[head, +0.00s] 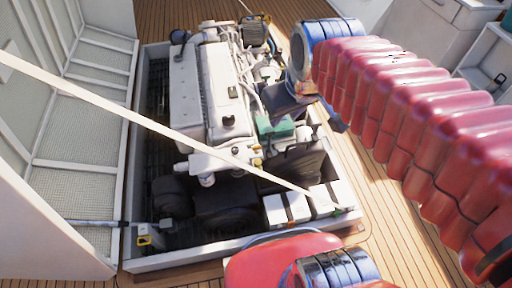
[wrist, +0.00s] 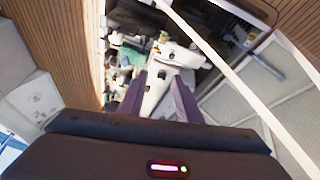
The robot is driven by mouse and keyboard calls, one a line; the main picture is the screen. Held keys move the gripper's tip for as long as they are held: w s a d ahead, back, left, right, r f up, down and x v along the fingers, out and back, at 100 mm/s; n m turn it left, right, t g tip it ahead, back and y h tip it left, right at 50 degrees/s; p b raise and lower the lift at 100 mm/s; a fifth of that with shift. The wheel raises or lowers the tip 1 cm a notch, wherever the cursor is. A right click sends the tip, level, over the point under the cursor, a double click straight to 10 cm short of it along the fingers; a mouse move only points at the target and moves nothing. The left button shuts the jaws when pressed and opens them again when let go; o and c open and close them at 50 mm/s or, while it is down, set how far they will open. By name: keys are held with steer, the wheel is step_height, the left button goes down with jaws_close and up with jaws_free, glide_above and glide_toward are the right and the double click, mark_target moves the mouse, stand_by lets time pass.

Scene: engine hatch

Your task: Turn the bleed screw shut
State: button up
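The white engine (head: 205,95) sits in the open hatch in the head view. Part of it shows between my fingers in the wrist view (wrist: 158,92). I cannot make out the bleed screw in either view; it is too small or hidden. My gripper (wrist: 161,76) has its two purple fingers apart, with nothing visible held between them. It is above the engine bay, and I cannot tell its exact height. In the head view my red-sleeved arm reaches in from the right, and its end is over the bay's right side.
A long pale bar (head: 130,108) slants across the hatch; it also shows right of my fingers in the wrist view (wrist: 232,78). White-topped boxes (head: 288,207) stand at the near right corner. A green part (head: 276,129) is at the engine's right. The raised hatch lid (head: 85,120) stands left.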

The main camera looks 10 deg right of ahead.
steer(key=w+f+n+g, duration=0.1)
steer(key=w+f+n, duration=0.35)
steer(key=w, duration=0.75)
steer(key=n+g, duration=0.4)
steer(key=n, duration=0.7)
glide_above(257, 147)
step_height(257, 147, down, 35)
steer(key=shift+w, duration=0.15)
step_height(257, 147, down, 14)
steer(key=shift+r, duration=0.1)
steer(key=shift+c, duration=0.4)
